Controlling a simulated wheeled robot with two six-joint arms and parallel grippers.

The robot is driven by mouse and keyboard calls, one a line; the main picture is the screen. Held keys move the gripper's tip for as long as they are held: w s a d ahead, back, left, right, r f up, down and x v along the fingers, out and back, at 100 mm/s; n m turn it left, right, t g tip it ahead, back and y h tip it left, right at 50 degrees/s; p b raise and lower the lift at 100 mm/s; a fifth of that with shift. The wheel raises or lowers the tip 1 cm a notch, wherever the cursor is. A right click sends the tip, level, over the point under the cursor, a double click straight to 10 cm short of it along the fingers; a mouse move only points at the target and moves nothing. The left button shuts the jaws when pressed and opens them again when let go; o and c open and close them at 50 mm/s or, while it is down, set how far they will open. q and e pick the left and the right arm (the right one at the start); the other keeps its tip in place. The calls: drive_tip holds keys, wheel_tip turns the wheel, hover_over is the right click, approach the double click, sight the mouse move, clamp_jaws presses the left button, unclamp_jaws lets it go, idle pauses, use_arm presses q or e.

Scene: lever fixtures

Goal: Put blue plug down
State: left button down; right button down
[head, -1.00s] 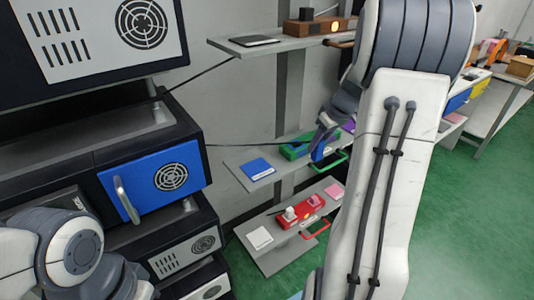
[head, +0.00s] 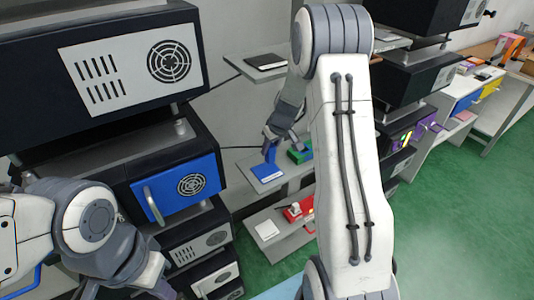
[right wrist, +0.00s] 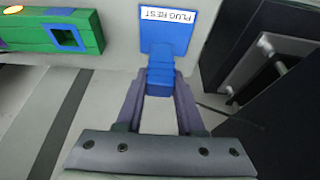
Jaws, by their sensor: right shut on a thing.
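The blue plug (right wrist: 160,75) is between the fingertips of my right gripper (right wrist: 158,88), which is shut on it. In the head view the plug (head: 270,151) hangs below my right gripper (head: 276,138), over the blue pad (head: 266,174) on the middle shelf. In the right wrist view the pad (right wrist: 181,40) has a white label reading "PLUG REST". The plug overlaps the pad's near edge there; I cannot tell whether they touch. My left gripper (head: 152,284) is low at the left, and its fingertips are not clear.
A green socket block (head: 299,155) stands right of the pad and also shows in the right wrist view (right wrist: 75,33). A red block (head: 297,210) and a white pad (head: 267,230) are on the shelf below. A dark cabinet with a blue door (head: 180,190) stands at left.

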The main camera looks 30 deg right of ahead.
sight(267, 158)
drive_tip(key=shift+w+a+f, duration=0.35)
drive_tip(key=shift+w+f, duration=0.1)
drive_tip(key=shift+f, duration=1.9)
drive_tip(key=shift+f+b, duration=0.15)
drive_tip(key=shift+b, duration=0.25)
drive_tip(key=c, duration=0.5)
unclamp_jaws()
